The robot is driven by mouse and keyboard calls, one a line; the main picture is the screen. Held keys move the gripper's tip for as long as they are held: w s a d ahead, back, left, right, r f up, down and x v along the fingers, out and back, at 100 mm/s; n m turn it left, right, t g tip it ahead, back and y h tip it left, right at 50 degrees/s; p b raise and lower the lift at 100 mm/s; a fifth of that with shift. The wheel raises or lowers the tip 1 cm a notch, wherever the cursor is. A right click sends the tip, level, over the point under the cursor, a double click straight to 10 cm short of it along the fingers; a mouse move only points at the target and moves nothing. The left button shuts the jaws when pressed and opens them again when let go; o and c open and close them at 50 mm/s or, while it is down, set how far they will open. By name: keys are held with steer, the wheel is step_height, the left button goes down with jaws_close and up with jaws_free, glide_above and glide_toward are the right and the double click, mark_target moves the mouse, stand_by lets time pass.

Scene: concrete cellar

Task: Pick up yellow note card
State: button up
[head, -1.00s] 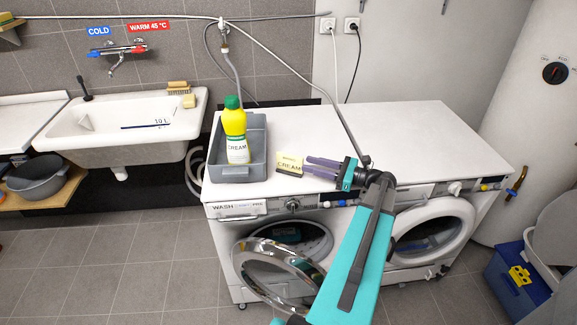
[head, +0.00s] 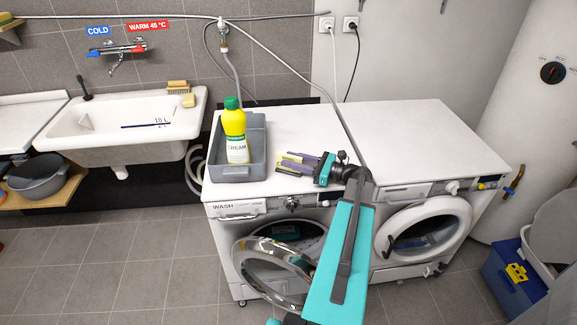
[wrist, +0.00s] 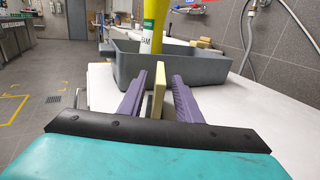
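The yellow note card (wrist: 158,92) stands upright on the white washer top, in front of the grey tray. In the wrist view it is seen edge-on between my two purple fingers. My gripper (head: 287,161) is open, with one finger on each side of the card and a gap showing on both sides. In the head view the fingers cover most of the card.
The grey tray (head: 236,174) holds a yellow cream bottle (head: 235,130) with a green cap, close beyond my fingertips. The second machine's top (head: 425,145) to the right is clear. Both round machine doors hang open below.

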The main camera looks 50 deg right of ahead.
mark_target(279, 167)
steer(key=shift+p+x, duration=0.95)
steer(key=shift+x, duration=0.95)
steer(key=shift+w+a, duration=0.35)
steer(key=shift+w, duration=0.3)
jaws_close()
